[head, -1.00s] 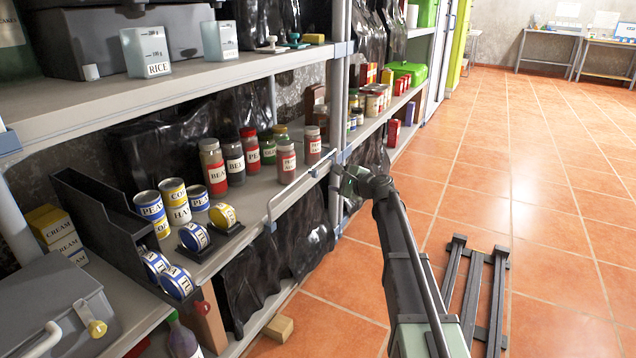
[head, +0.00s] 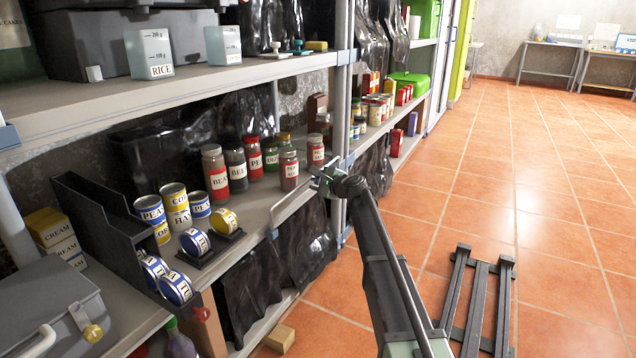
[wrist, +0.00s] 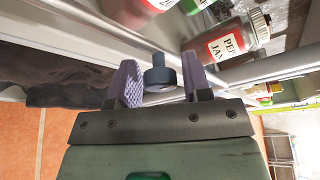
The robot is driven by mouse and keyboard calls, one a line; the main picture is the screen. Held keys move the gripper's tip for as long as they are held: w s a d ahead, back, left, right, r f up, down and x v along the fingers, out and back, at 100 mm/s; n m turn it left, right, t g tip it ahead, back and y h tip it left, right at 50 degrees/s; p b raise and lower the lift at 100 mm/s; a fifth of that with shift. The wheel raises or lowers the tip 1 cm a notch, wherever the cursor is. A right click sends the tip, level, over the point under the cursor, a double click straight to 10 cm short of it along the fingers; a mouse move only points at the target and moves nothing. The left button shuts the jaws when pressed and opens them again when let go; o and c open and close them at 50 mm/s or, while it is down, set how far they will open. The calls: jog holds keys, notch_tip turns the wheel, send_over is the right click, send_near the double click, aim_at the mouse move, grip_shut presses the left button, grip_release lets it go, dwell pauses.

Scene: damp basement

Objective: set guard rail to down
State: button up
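The guard rail (head: 299,189) is a thin pale bar along the front edge of the middle shelf, before the jars. Its bent left end meets the shelf edge, and the bar appears to stand a little above that edge. My gripper (head: 320,180) is at the rail's right end. In the wrist view my gripper (wrist: 160,82) is open, its two fingers on either side of a dark round knob (wrist: 160,74). Gaps show between the knob and both fingers. A pale bar runs behind the knob. Whether a finger touches the rail, I cannot tell.
Labelled jars (head: 289,168) stand close behind the rail. Cans (head: 174,205) and a black can rack (head: 105,225) are farther left. A shelf post (head: 341,110) rises near my gripper. A dark slatted frame (head: 478,300) lies on the open tiled floor at right.

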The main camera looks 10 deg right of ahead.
grip_shut()
notch_tip(320, 180, down, 7)
jog(key=b, duration=0.7)
jog(key=shift+s+r, duration=0.1)
jog(key=shift+r, duration=0.25)
jog(key=shift+o, duration=1.5)
grip_release()
jog(key=shift+f, duration=0.15)
jog(key=p+v, duration=0.2)
jog(key=v, duration=0.8)
jog(key=shift+s+d+p, duration=0.25)
jog(key=shift+s+p, duration=0.05)
jog(key=shift+p, duration=0.05)
